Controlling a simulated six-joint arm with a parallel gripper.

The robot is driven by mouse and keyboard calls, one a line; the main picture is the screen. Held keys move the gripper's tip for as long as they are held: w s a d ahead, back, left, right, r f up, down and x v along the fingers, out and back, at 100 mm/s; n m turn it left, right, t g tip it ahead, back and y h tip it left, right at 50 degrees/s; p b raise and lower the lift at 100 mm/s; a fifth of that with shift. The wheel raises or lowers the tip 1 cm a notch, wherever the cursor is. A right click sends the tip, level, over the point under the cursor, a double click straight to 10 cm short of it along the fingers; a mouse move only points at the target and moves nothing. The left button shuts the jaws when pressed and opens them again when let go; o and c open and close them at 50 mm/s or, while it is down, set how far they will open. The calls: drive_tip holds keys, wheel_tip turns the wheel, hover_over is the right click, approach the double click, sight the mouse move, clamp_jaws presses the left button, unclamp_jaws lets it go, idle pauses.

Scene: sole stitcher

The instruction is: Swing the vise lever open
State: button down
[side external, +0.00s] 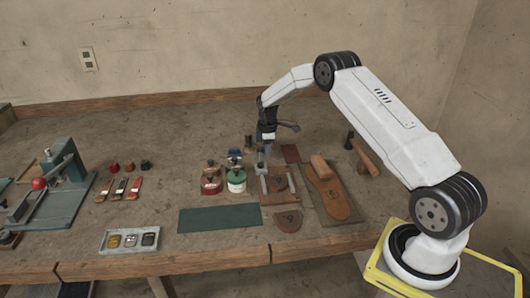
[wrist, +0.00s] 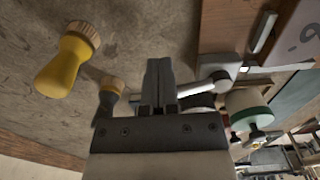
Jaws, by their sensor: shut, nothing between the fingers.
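My gripper (side external: 262,165) is low over the middle of the bench, just above the small metal vise on a brown wooden board (side external: 294,197). In the wrist view its fingers (wrist: 160,72) are together with nothing between them. A silver vise lever (wrist: 207,86) with a rounded end runs from the metal vise block (wrist: 232,66) towards the fingers. Its near end lies close beside the right finger; I cannot tell whether they touch. In the side view my gripper hides much of the lever.
Red-labelled (side external: 211,180) and green-labelled (side external: 236,181) jars stand just left of the vise. A tan shoe sole (side external: 333,202) lies to its right. A yellow-handled brush (wrist: 65,62) shows in the wrist view. A green machine with a red knob (side external: 39,183) stands far left. A green mat (side external: 220,218) lies in front.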

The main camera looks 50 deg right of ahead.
sight(258, 151)
drive_tip(key=shift+w+a, duration=0.75)
drive_tip(key=shift+a, duration=0.1)
drive_tip(key=shift+w+a, duration=0.1)
drive_tip(key=shift+a, duration=0.1)
drive_tip(key=shift+w+a, duration=0.2)
drive_tip(key=shift+a, duration=0.3)
drive_tip(key=shift+w+a, duration=0.2)
drive_tip(key=shift+a, duration=0.3)
drive_tip(key=shift+w+a, duration=0.1)
drive_tip(key=shift+a, duration=0.05)
idle(0.4)
drive_tip(key=shift+s+d, duration=0.5)
drive_tip(key=shift+r, duration=0.1)
